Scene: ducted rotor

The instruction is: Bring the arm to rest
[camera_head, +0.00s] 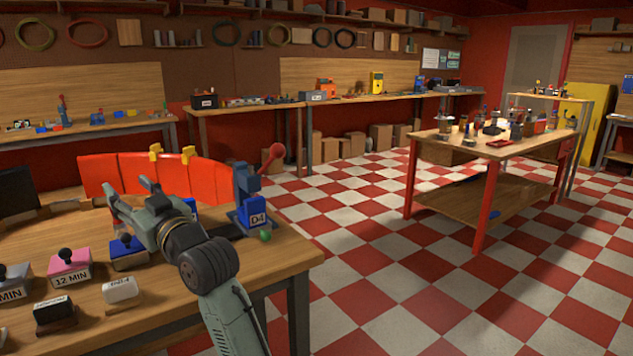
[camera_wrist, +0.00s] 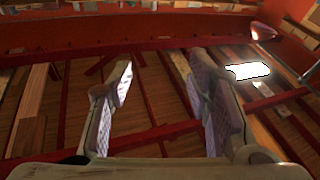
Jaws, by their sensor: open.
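My gripper (camera_head: 130,199) is above the near wooden workbench (camera_head: 276,262), in front of the red curved panel (camera_head: 135,172). My arm reaches up to it from the lower middle of the head view. In the wrist view my gripper (camera_wrist: 160,88) has its two fingers wide apart with nothing between them. Beyond the fingers the wrist view shows red bars and wooden surfaces, which I cannot place exactly.
A blue press marked D4 (camera_head: 251,208) with a red-knobbed lever stands right of my gripper, a green ball (camera_head: 265,236) beside it. A pink block marked 12 MIN (camera_head: 70,268) and other blocks lie left of my arm. Checkered floor (camera_head: 385,270) is open to the right.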

